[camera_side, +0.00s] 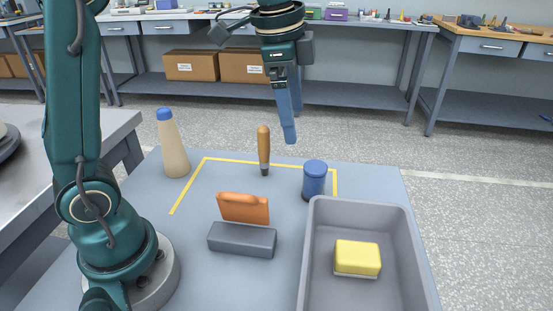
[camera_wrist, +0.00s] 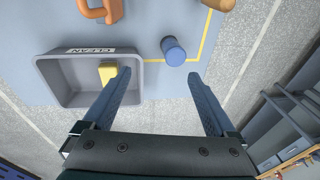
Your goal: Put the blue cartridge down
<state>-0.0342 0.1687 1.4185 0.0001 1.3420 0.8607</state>
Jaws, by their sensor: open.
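The blue cartridge (camera_side: 314,180) stands upright on the blue-grey table, just behind the grey tray and close to the yellow tape line. In the wrist view the cartridge (camera_wrist: 173,50) lies beyond the gap between my fingers, apart from both. My gripper (camera_side: 288,138) hangs in the air above and behind the cartridge, pointing down. In the wrist view my gripper (camera_wrist: 162,74) has its two blue fingers wide apart with nothing between them.
A grey tray (camera_side: 308,240) holds a yellow block (camera_side: 357,258). An orange-handled piece (camera_side: 243,208) stands at a grey block (camera_side: 241,240). A wooden-handled tool (camera_side: 264,150) stands upright, and a beige bottle with a blue cap (camera_side: 172,145) stands at the left.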

